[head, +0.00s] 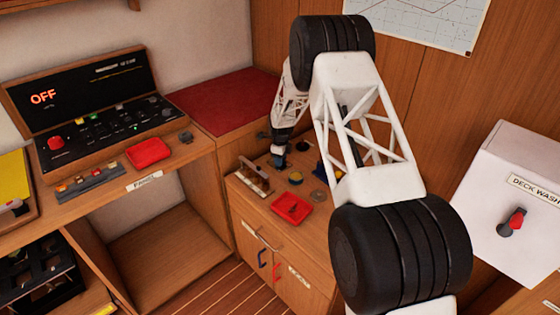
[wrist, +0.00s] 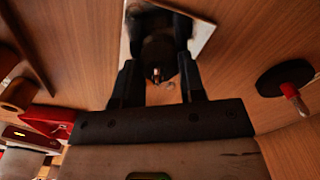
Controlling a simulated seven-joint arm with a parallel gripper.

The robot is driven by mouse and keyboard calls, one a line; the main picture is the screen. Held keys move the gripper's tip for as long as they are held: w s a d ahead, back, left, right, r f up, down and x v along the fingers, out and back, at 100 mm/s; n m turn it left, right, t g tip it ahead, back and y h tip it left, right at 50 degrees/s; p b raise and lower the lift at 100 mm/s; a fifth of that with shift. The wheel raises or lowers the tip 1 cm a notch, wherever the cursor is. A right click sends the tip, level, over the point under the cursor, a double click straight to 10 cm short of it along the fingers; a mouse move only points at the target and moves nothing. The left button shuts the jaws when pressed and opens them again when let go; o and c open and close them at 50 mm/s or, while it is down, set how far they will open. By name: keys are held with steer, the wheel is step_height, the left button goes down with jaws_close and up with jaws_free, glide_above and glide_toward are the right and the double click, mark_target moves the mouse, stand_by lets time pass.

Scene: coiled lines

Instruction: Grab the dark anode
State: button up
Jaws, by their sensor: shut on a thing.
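My gripper (head: 279,160) is low over the far wooden counter in the head view, partly small and shadowed there. In the wrist view my gripper (wrist: 158,72) has its two dark fingers on either side of a dark rounded thing, which looks like the dark anode (wrist: 160,45). The gripper is shut on it. A small pale and reddish pin shows at the near side of it. A pale-edged square (wrist: 204,32) lies behind it. I cannot tell whether the anode still touches the surface.
A red tray (head: 291,208) and a wooden rack (head: 252,179) stand near the counter's front. A yellow-topped piece (head: 296,178) and a grey disc (head: 318,196) are close by. A dark disc with a red handle (wrist: 290,90) shows in the wrist view. A control panel (head: 100,125) stands left.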

step_height(320, 180, up, 10)
stand_by(0.7)
stand_by(0.5)
